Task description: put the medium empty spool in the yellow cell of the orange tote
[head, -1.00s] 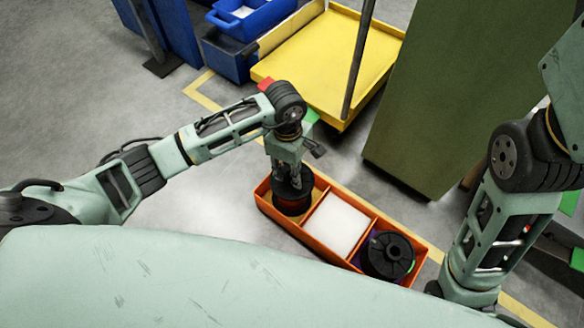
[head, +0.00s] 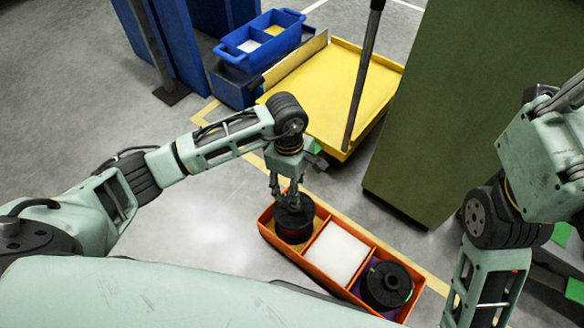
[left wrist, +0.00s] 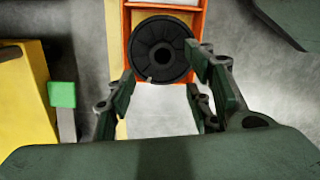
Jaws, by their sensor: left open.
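The orange tote (head: 318,275) lies on the floor with three cells in a row. The black medium spool (head: 294,217), with a reddish lower part, sits in its left cell, where a bit of yellow floor shows. My left gripper (head: 285,200) is open just above this spool. In the left wrist view the spool (left wrist: 162,50) faces the camera beyond the open fingers (left wrist: 163,85), and one finger overlaps its right edge. I cannot tell whether the fingers touch it. My right gripper is out of view; only the right arm shows.
The tote's middle cell has a white floor (head: 337,250). Another black spool (head: 386,284) sits in the purple right cell. Behind stand a yellow cart (head: 325,90) with a dark post, a blue tote (head: 240,47) and a green cabinet (head: 430,120).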

